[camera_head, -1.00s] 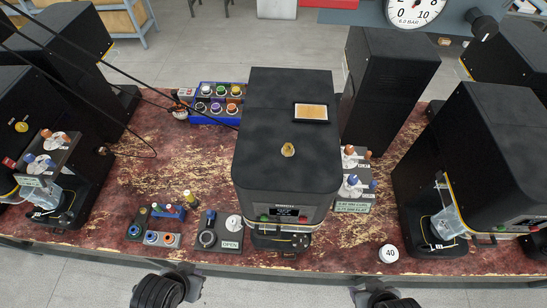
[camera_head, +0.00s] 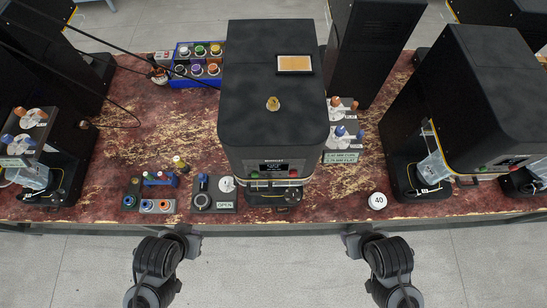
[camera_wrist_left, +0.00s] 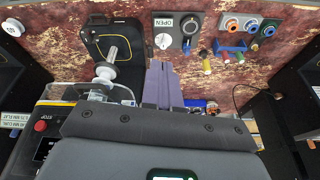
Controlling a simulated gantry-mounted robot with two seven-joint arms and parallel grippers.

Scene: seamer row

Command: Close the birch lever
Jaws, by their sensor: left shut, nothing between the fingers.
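Nothing in view is marked birch, so I cannot tell which part is the birch lever. A dark control plate (camera_head: 228,204) with an OPEN label, a dark ring and a white disc lies left of the middle machine (camera_head: 272,95). A short blue-grey upright part stands at its ring. The plate also shows in the left wrist view (camera_wrist_left: 164,21). The machine has a silver front bar (camera_head: 275,183). My left gripper (camera_head: 190,241) is shut and empty, in front of the table; its fingers (camera_wrist_left: 163,84) show in the wrist view. My right gripper (camera_head: 352,243) is also in front of the table, its jaws unclear.
A small rack (camera_head: 150,205) with coloured rings sits left of the plate. A blue crate (camera_head: 196,83) of coloured caps stands behind. A white round 40 marker (camera_head: 377,201) lies right of the machine. More black machines (camera_head: 465,100) flank it. The table's front edge is mostly free.

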